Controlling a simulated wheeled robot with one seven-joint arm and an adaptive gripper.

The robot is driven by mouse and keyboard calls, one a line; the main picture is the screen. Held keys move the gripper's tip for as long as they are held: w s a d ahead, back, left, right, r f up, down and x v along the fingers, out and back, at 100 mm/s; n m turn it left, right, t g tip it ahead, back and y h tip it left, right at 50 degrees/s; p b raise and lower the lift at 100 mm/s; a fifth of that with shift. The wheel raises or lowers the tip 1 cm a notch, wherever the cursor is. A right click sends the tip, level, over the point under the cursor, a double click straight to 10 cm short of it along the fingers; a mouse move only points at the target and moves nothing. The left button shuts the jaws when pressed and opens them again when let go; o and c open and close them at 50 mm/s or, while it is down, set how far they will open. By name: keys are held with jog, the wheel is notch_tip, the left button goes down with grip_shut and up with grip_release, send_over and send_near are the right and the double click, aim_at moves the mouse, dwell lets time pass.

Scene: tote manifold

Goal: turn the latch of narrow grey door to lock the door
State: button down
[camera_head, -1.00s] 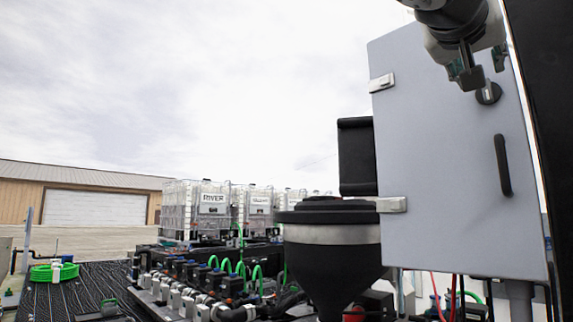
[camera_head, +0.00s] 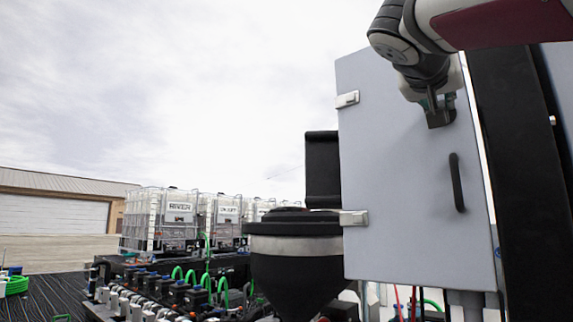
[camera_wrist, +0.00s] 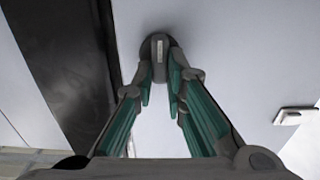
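The narrow grey door (camera_head: 400,190) stands closed-looking on the right in the head view, with a black pull handle (camera_head: 457,183). Its latch (camera_wrist: 158,46) shows in the wrist view as a dark round base with a light grey upright grip. In the head view the latch is hidden behind my gripper (camera_head: 437,118). In the wrist view my gripper (camera_wrist: 160,72) points at the latch, one green-padded finger on each side, with a gap between the fingertips. I cannot tell whether either finger touches the latch.
Two silver hinges (camera_head: 347,99) sit on the door's left edge. A black hopper (camera_head: 300,262) stands left of the door. A black post (camera_head: 515,170) rises close on its right. White caged tanks (camera_head: 172,220) and green-hosed valves lie further left.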

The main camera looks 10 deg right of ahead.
jog(key=shift+n, duration=0.4)
jog(key=shift+w+a+f+n+p, duration=0.15)
jog(key=shift+n+p, duration=0.75)
jog(key=shift+n, duration=1.95)
jog(key=shift+w+a+f+n+p, duration=0.15)
jog(key=shift+n+p, duration=0.7)
jog(key=shift+n, duration=1.95)
jog(key=shift+w+a+f+n+p, duration=0.15)
jog(key=shift+n+p, duration=0.75)
jog(key=shift+n, duration=1.95)
jog(key=shift+d+f, duration=0.1)
jog(key=shift+f, duration=0.05)
jog(key=c, duration=1.6)
grip_release()
